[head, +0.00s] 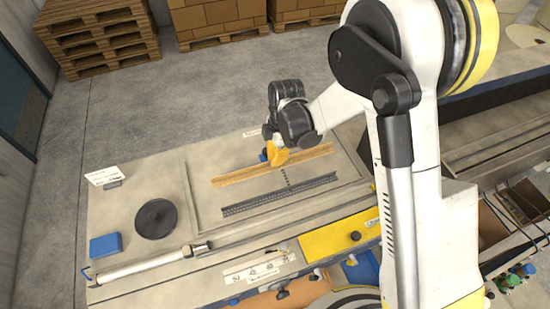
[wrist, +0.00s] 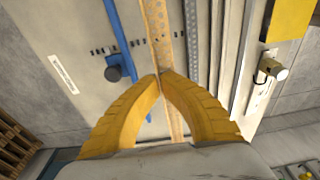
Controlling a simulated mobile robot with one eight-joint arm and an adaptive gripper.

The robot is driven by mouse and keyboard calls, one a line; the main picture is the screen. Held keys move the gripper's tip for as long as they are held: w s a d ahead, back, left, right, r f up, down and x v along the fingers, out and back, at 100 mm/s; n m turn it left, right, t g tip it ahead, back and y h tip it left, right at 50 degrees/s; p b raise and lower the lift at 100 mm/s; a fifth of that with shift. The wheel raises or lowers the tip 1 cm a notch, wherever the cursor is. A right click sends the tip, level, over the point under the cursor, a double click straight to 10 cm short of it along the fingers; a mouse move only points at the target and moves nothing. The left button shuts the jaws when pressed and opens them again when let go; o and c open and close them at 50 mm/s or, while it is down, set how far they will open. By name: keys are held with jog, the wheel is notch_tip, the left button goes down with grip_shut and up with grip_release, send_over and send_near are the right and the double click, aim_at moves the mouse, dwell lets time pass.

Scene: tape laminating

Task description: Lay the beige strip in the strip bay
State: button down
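The beige strip (head: 235,177) is long, thin and perforated. It runs across the recessed panel on the bench, beyond and roughly parallel to a dark strip (head: 250,206). My gripper (head: 276,161) points down at the middle of the beige strip. In the wrist view, the yellow fingertips (wrist: 161,76) come together on the beige strip (wrist: 157,32), which runs on below them between the fingers. The gripper looks shut on it. I cannot tell whether the strip touches the panel. The strip bay is not clearly marked out; short dark ticks (head: 286,179) show between the strips.
A blue bar with a knob (wrist: 118,68) lies beside the beige strip. A black disc (head: 155,218), a blue block (head: 105,246) and a white cylinder (head: 145,264) are on the left of the bench. A yellow plate (head: 335,238) is at the front.

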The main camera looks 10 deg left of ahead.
aim_at(274, 178)
jog(key=shift+f+b, duration=0.4)
jog(key=shift+f, duration=0.3)
jog(key=shift+w+f+b, duration=0.15)
jog(key=shift+f+b, duration=1.75)
jog(key=shift+f, duration=1.05)
jog(key=shift+f+b, duration=0.1)
jog(key=shift+b, duration=1.2)
jog(key=shift+f+b, duration=0.65)
jog(key=shift+b, duration=0.85)
jog(key=c, duration=1.5)
grip_release()
jog(key=shift+c, duration=0.2)
